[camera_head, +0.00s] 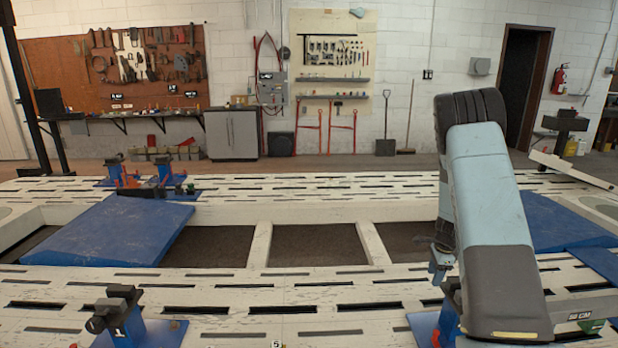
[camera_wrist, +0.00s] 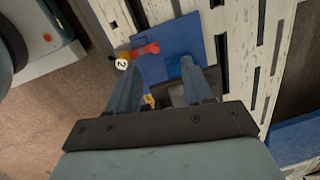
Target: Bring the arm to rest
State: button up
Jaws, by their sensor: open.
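My arm (camera_head: 492,200) is raised on the right side of the head view, bent at a dark joint at the top and reaching down toward the near bench rail. In the wrist view my gripper (camera_wrist: 159,62) points down with its two blue-grey fingers well apart. No object shows held between them. Below the fingers is a blue base plate (camera_wrist: 205,45) with a red and yellow part and a round tag marked 2. In the head view my arm hides much of the gripper area.
A white slotted frame bench (camera_head: 300,210) fills the foreground, with blue ramps (camera_head: 120,230) at left and right. A blue clamp stand (camera_head: 125,320) stands at near left, others (camera_head: 150,180) at far left. Tool boards and a grey cabinet (camera_head: 232,133) line the wall.

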jog(key=s+a+r+n+t, duration=0.1)
jog(key=s+a+r+n, duration=0.25)
jog(key=r, duration=0.65)
jog(key=s+a+r+n, duration=0.3)
jog(key=s+a+r, duration=0.2)
jog(key=r, duration=0.5)
jog(key=s+a+r+n+t, duration=0.1)
jog(key=s+a+r+n, duration=0.25)
jog(key=r, duration=0.65)
jog(key=s+a+r+n+t, duration=0.1)
jog(key=s+a+r+n, duration=0.1)
jog(key=s, duration=0.7)
jog(key=s+a+r+n, duration=0.3)
jog(key=s+r+n, duration=0.1)
jog(key=s, duration=0.5)
jog(key=s+a+r+n+t, duration=0.1)
jog(key=s+a+r+n, duration=0.1)
jog(key=s, duration=0.7)
jog(key=shift+s+a+r+n+t+h, duration=0.2)
jog(key=shift+a+r+n+t+h, duration=0.15)
jog(key=shift+r+n, duration=0.5)
jog(key=shift+r, duration=0.1)
jog(key=shift+c, duration=0.8)
